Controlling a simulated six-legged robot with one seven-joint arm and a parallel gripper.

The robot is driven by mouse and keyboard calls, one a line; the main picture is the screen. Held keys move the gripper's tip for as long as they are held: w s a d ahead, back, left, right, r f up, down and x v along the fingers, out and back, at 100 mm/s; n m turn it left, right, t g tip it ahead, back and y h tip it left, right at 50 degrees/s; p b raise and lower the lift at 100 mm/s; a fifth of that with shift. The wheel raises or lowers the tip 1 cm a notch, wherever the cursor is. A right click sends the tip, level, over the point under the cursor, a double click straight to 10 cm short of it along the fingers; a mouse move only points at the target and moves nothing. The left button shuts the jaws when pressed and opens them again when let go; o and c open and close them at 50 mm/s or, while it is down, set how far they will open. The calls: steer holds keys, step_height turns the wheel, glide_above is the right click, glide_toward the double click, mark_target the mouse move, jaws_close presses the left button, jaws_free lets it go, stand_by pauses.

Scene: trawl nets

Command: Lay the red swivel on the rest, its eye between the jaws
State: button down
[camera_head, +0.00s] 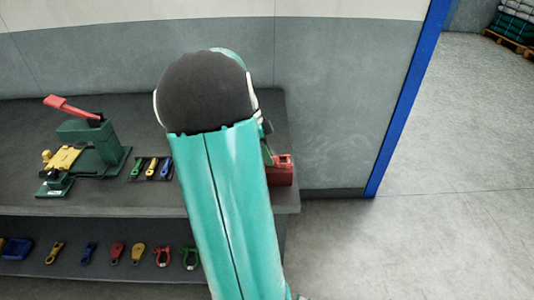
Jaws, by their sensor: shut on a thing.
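My teal arm with its dark rounded joint fills the middle of the view and hides my gripper. I cannot make out a red swivel for certain; whatever my gripper holds is hidden behind the arm. A green bench press (95,147) with a raised red lever stands at the left of the bench top. A yellow block (62,158), perhaps the rest, sits at its front left. The jaws are too small to tell apart.
A dark rack (152,178) beside the press holds green, yellow and blue pieces. A red box (280,170) stands near the bench's right end, partly behind my arm. The lower shelf (100,282) carries several small coloured fittings. Open floor (400,245) lies right.

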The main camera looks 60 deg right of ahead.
steer(key=shift+f, duration=0.6)
steer(key=c, duration=1.2)
jaws_free()
steer(key=shift+o, duration=0.2)
steer(key=shift+w, duration=0.1)
steer(key=shift+r, duration=0.1)
steer(key=v, duration=1.3)
steer(key=shift+s, duration=0.3)
steer(key=shift+r, duration=0.1)
